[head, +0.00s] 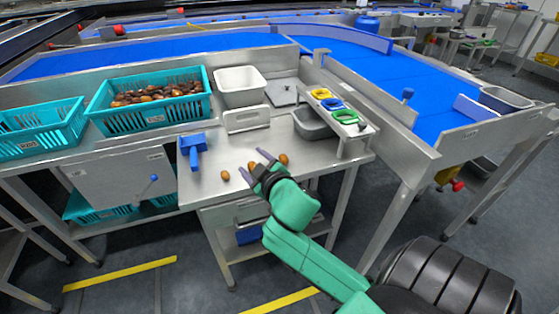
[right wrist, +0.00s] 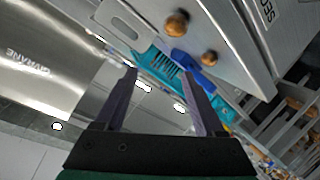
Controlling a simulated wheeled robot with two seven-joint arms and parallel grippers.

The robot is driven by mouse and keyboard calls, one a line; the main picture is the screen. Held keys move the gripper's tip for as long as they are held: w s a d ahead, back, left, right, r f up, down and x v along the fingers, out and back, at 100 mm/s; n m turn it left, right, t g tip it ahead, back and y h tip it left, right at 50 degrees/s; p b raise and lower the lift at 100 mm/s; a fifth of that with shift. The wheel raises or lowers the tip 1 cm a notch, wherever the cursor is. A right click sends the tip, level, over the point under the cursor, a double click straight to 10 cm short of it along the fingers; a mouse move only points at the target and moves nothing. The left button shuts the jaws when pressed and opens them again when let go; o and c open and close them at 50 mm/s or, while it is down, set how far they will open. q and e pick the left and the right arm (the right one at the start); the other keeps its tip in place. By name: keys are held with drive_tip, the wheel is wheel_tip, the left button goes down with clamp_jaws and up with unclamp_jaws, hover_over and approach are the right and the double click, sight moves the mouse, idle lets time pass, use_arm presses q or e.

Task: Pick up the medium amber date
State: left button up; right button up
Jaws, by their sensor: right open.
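Three small brown dates lie on the steel table in the head view: a left date (head: 225,175), a middle date (head: 251,165) and a right date (head: 283,159). I cannot tell for sure which is the medium amber one. My right gripper (head: 257,167) is open, with its fingers over the table around the middle date in the picture; its height above the table is unclear. In the right wrist view the open fingers (right wrist: 159,76) hold nothing, and two dates (right wrist: 177,24) (right wrist: 209,58) show beyond them. My left gripper is not in view.
A blue scoop-like tool (head: 193,150) lies left of the dates. Behind stand a teal crate of dates (head: 103,122), a white bin (head: 240,102) and a grey bin (head: 312,136). The table's front left is clear.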

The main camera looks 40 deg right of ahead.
drive_tip(key=w+a+r+n+t+y, duration=0.3)
drive_tip(key=r+n+t, duration=0.2)
drive_tip(key=r, duration=0.6)
drive_tip(key=s+a+r+n+g+y, duration=0.1)
drive_tip(key=a+r+n+g+y, duration=0.25)
drive_tip(key=a+n+y, duration=0.5)
drive_tip(key=s+a+r+n+g+y, duration=0.2)
drive_tip(key=a+r+n+y, duration=0.35)
drive_tip(key=n, duration=0.55)
drive_tip(key=n+g+h, duration=0.3)
drive_tip(key=g+h, duration=0.7)
drive_tip(key=h, duration=0.6)
approach(285, 158)
drive_tip(key=x, duration=0.9)
drive_tip(key=shift+f, duration=0.2)
drive_tip(key=c, duration=0.9)
